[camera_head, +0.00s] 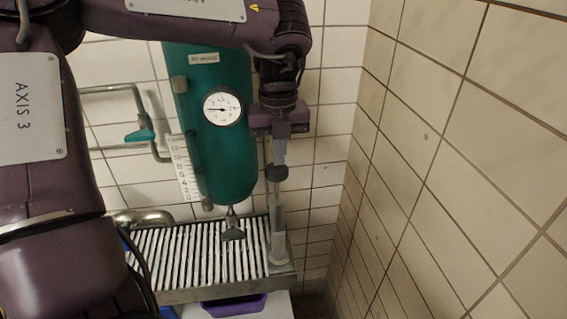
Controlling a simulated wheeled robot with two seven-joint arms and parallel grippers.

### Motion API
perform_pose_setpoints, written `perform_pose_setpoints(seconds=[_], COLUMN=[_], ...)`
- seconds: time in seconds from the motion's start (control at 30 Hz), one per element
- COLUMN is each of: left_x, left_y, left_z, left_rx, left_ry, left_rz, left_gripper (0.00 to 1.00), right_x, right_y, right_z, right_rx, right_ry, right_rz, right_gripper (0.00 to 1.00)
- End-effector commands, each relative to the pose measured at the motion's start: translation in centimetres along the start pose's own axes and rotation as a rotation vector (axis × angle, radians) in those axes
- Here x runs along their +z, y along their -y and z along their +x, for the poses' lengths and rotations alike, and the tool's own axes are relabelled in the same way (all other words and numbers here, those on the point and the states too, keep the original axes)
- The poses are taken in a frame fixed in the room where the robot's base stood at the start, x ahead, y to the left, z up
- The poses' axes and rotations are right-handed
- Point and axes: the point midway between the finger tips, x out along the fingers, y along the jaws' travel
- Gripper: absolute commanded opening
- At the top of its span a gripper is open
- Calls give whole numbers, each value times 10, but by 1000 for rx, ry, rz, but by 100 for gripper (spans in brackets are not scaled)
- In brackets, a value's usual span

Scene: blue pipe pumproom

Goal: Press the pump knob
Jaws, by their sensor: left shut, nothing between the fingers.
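The pump knob appears to be the dark round cap (277,173) on top of a slim, pale upright pump (278,222) at the right end of the slatted rack. My left arm reaches over from the left and its gripper (279,160) points down. The gripper is shut and empty, with its fingertips right at the top of the knob. I cannot tell whether they touch it or sit just above or in front of it. The pump stands upright. My right gripper is not in view.
A green tank (226,165) with a round gauge (222,109) hangs just left of the gripper. The slatted rack (170,295) is above a purple bin (235,305). A tiled wall (450,170) closes the right side.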

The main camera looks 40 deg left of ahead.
Motion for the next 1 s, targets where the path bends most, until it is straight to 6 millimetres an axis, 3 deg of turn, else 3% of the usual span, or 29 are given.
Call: perform_pose_setpoints(seconds=[0.2, 0.4, 0.63, 1.0], left_x=[1, 1, 0, 0], left_y=[0, 0, 1, 1], left_z=[-46, -70, -75, -74], left_rx=[-1, -1, -2, -2], left_ry=[4, 1, -1, -1], left_rz=[0, 0, 2, 2], left_gripper=[0, 0, 0, 0], right_x=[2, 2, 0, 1], right_y=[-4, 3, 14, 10], right_z=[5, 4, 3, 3], right_rx=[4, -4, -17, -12], right_ry=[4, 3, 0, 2], right_rz=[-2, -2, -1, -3], right_gripper=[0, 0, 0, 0])
